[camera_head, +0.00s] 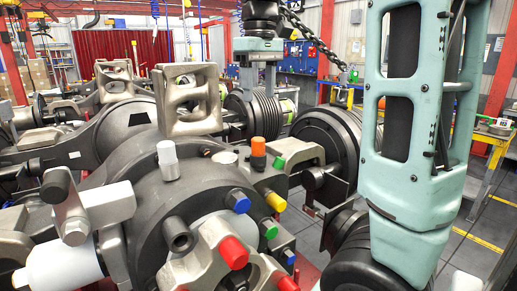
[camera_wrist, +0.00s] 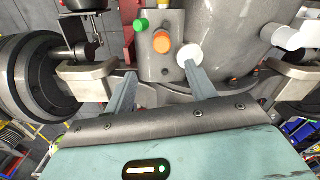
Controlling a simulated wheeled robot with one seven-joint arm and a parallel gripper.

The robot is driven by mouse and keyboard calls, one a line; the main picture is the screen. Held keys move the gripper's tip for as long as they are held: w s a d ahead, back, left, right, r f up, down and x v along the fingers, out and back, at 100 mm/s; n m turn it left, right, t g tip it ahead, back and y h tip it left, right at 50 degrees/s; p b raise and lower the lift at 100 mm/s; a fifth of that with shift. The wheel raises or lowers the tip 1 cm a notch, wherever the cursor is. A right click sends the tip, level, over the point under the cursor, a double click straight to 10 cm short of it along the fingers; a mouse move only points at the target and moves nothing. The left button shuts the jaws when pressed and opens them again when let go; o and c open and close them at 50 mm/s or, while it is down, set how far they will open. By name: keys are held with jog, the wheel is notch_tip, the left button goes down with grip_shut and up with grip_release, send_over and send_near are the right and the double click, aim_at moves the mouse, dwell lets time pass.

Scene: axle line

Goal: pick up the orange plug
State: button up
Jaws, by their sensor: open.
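The orange plug (camera_head: 258,147) stands upright in the grey axle housing (camera_head: 130,135) in the head view, with a green plug (camera_head: 279,162) to its right. In the wrist view the orange plug (camera_wrist: 162,43) is seen nearly end-on, just beyond my gripper (camera_wrist: 160,70) and between the lines of its two fingers. My gripper is open and empty; the gap to the plug cannot be told. A white plug (camera_wrist: 187,52) is close to the right fingertip; whether they touch is unclear.
The white plug (camera_head: 168,160) stands left of the orange one in the head view. Blue (camera_head: 238,200), yellow (camera_head: 275,201) and red (camera_head: 233,252) plugs are nearer on the housing. A cast bracket (camera_head: 190,98) rises behind, and a dark brake drum (camera_head: 325,140) is to the right.

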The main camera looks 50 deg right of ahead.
aim_at(258, 138)
notch_tip(258, 138, down, 8)
jog(key=shift+r+p, duration=0.1)
jog(key=shift+p, duration=0.7)
jog(key=shift+a+f+p, duration=0.2)
jog(key=shift+f+p, duration=0.95)
jog(key=shift+f, duration=1.55)
jog(key=c, duration=1.1)
